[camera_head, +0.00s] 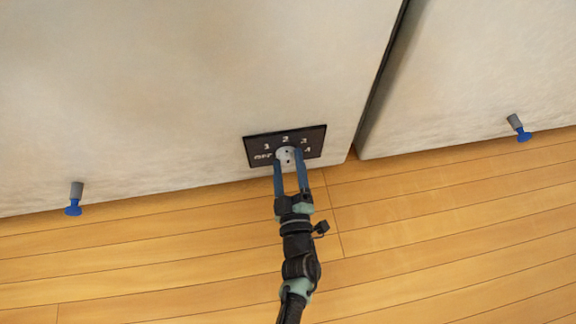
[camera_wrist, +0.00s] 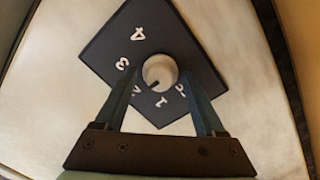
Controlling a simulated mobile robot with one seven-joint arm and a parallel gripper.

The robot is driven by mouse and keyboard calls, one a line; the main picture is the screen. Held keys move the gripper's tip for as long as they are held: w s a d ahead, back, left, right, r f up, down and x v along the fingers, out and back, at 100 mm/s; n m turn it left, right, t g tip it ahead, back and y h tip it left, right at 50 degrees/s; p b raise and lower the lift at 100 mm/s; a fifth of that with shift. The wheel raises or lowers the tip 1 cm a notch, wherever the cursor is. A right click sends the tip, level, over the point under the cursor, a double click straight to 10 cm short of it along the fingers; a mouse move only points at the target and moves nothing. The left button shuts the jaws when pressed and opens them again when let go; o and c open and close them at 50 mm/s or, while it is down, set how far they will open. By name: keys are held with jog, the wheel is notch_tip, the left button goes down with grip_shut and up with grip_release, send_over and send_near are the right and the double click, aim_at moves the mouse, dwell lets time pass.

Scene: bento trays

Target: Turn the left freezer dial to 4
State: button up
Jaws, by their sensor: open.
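The freezer dial is a round white knob (camera_head: 286,155) on a black plate (camera_head: 262,144) low on the left freezer's front. The plate carries OFF, 1, 2, 3 and 4. In the wrist view the knob (camera_wrist: 160,71) has a dark mark on its edge, which seems to point between 1 and 2. My gripper (camera_head: 289,157) is open, with one blue finger on each side of the knob. In the wrist view the fingers (camera_wrist: 160,76) stand apart from the knob with small gaps. Part of the OFF label is hidden by the right finger there.
A second freezer (camera_head: 470,70) stands to the right, past a narrow dark gap. Small grey feet with blue pads (camera_head: 73,207) show at the freezers' bottom edges. The wooden floor (camera_head: 430,250) around my arm is clear.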

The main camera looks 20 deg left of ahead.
jog(key=c, duration=1.1)
